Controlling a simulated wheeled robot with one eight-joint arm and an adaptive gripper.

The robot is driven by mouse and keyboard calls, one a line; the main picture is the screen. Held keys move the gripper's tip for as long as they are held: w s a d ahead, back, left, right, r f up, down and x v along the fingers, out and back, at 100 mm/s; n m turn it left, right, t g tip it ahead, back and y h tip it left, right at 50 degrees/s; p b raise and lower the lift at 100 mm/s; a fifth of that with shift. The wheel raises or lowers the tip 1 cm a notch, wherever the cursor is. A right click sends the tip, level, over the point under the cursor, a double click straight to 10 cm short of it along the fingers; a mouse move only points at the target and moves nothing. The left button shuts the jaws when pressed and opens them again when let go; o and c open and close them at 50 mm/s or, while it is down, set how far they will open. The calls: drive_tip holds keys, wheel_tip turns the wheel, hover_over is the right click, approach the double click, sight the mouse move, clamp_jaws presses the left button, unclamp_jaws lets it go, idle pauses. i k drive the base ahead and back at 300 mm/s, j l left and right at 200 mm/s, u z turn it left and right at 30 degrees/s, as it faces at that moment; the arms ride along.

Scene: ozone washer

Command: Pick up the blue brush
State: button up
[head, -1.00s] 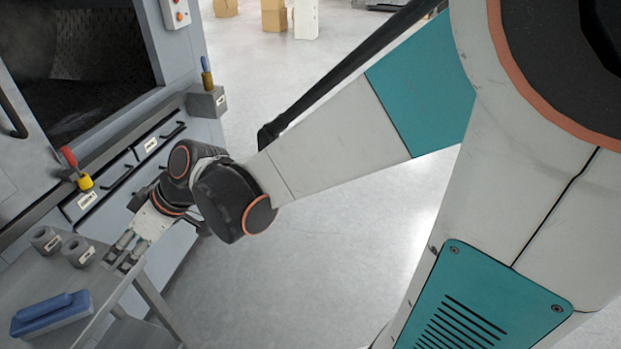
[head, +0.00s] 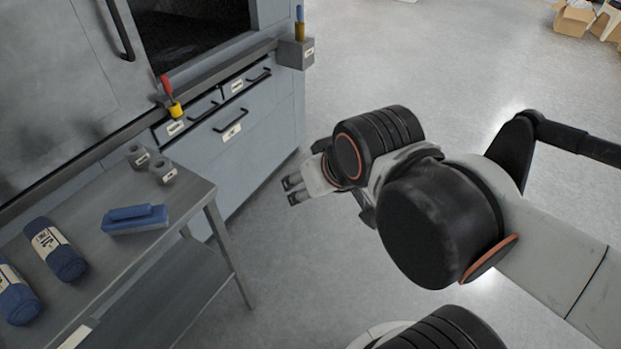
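The blue brush (head: 135,222) lies on the grey metal table at the left, near the table's middle, with its raised handle part on top. My gripper (head: 291,190) is to the right of the table, past its right edge, with the floor behind it in the picture. It points left, its two dark fingertips apart with nothing between them. It is clear of the brush, with a wide gap between.
The table (head: 185,200) also bears two small grey holders (head: 150,162) and two rolled blue cloths (head: 55,250). The washer cabinet (head: 250,140) with drawers stands behind. A red-handled tool in a yellow base (head: 175,108) sits on its ledge. Floor right of the table is open.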

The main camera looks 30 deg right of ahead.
sight(142, 217)
drive_tip(key=i+l, duration=0.3)
drive_tip(key=i, duration=0.15)
drive_tip(key=u, duration=0.4)
drive_tip(key=i+l+u, duration=0.1)
drive_tip(key=u, duration=0.35)
drive_tip(key=l+u, duration=0.1)
drive_tip(key=u, duration=0.3)
drive_tip(key=l+u, duration=0.1)
drive_tip(key=u, duration=0.3)
